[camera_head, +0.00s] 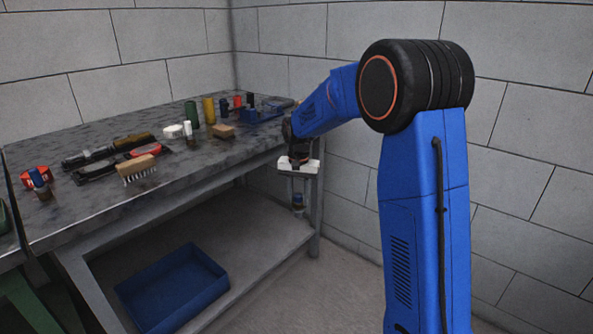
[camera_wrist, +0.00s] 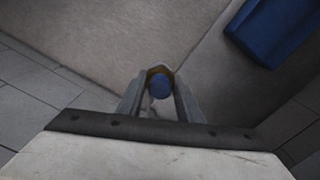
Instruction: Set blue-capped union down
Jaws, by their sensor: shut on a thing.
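The blue-capped union (camera_wrist: 159,86) is between the two fingers of my gripper (camera_wrist: 160,100) in the wrist view, its blue cap facing the camera and a brownish rim around it. In the head view my gripper (camera_head: 299,190) hangs pointing down beside the bench's right end, shut on the union (camera_head: 298,203), which shows small and dark at the fingertips.
The workbench (camera_head: 100,205) holds brushes, tools, cylinders and a blue holder (camera_head: 262,114) at its far right. A similar blue-topped fitting (camera_head: 38,180) stands at the left. A blue bin (camera_head: 172,287) sits on the lower shelf (camera_head: 250,243), whose right part is bare.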

